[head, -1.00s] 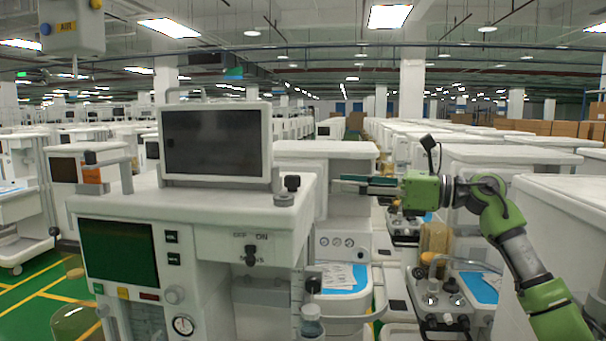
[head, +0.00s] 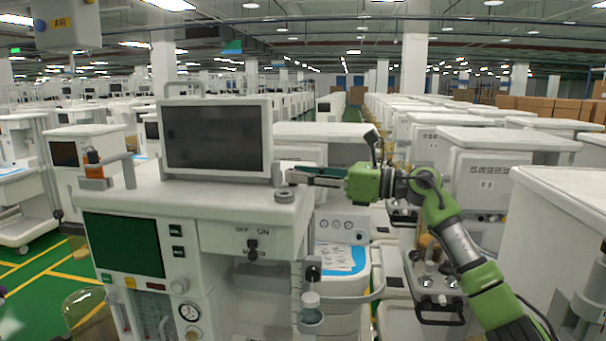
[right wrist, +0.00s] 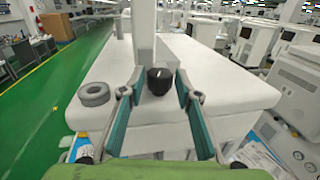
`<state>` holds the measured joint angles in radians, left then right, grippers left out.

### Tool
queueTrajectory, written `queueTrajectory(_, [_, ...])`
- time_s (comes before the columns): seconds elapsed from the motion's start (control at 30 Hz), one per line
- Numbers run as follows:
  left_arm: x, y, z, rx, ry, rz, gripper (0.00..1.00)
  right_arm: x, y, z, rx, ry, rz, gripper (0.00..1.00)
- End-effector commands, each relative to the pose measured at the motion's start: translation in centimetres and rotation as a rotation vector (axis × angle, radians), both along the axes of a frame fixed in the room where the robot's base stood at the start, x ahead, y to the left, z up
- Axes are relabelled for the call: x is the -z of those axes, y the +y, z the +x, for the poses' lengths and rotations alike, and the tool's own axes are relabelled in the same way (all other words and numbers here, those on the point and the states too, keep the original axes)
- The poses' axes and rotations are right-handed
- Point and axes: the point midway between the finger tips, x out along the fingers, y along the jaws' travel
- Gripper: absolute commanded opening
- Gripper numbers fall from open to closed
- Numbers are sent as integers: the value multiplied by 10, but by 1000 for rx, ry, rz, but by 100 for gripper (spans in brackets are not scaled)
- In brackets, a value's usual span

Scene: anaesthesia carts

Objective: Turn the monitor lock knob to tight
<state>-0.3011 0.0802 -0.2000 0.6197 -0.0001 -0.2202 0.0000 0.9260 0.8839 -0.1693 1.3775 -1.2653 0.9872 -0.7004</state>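The monitor (head: 217,137) stands upright on top of the white anaesthesia cart (head: 160,200). The black lock knob (right wrist: 160,81), with a light mark on its top, shows in the right wrist view near the foot of the monitor's post. My right gripper (head: 291,176) is at the monitor's lower right corner and hides the knob in the head view. In the right wrist view my right gripper (right wrist: 159,84) is open, one teal-padded finger on each side of the knob. I cannot tell whether the pads touch it. My left gripper is not in view.
A grey ring-shaped part (right wrist: 94,94) lies on the cart top beside my finger; it also shows in the head view (head: 285,196). Several other white carts (head: 480,170) stand close on the right. Green floor (head: 50,272) is open at the left.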

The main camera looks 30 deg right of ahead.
Motion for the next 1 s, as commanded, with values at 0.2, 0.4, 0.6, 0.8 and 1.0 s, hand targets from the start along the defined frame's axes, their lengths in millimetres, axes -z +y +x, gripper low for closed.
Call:
queueTrajectory(0.2, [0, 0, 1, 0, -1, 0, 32, 0, 0, 0, 0, 0, 0, 3])
queueTrajectory(0.4, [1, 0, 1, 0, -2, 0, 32, 0, 0, -1, 17, 0, 0, 3])
queueTrajectory(0.6, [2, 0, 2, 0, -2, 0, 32, 0, 1, -2, 76, -1, -3, 3])
queueTrajectory(0.8, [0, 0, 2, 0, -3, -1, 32, -1, 3, -4, 164, -2, -4, 3])
queueTrajectory(1.0, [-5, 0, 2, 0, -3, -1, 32, -2, 6, -5, 260, -3, -5, 3])
